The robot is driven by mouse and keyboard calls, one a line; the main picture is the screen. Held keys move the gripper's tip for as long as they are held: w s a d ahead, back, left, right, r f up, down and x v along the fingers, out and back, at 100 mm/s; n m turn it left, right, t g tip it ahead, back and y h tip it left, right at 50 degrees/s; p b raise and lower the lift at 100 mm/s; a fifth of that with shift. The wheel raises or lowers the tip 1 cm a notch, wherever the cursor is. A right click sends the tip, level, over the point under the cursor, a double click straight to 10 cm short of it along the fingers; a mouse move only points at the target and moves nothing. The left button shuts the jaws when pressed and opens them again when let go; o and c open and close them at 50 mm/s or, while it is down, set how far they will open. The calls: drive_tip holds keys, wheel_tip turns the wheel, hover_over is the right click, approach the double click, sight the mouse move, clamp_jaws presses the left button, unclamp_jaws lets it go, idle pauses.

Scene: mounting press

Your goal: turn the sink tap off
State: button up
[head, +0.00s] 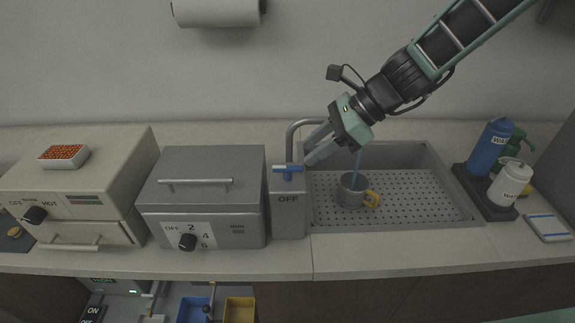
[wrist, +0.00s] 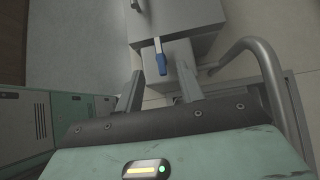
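The tap handle (head: 288,168) is a small blue lever lying crosswise on top of a grey box (head: 288,215) marked OFF, left of the sink. The grey spout (head: 293,133) arches toward the sink, and its end is hidden behind my gripper. A thin blue stream of water (head: 358,160) falls into a grey mug (head: 351,190) in the sink. My gripper (head: 314,150) is open and empty, above and right of the handle, close to the spout. In the wrist view the blue handle (wrist: 161,62) shows between my two spread fingertips (wrist: 160,70), beyond them.
The sink (head: 420,208) has a perforated floor. Two grey-beige boxes with knobs (head: 202,195) stand to the left. A dark tray with bottles (head: 487,200) stands right of the sink. The front counter strip (head: 390,252) is clear.

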sight(289, 167)
drive_tip(key=x, duration=0.7)
drive_tip(key=shift+a+f, duration=0.25)
drive_tip(key=shift+a, duration=0.05)
clamp_jaws()
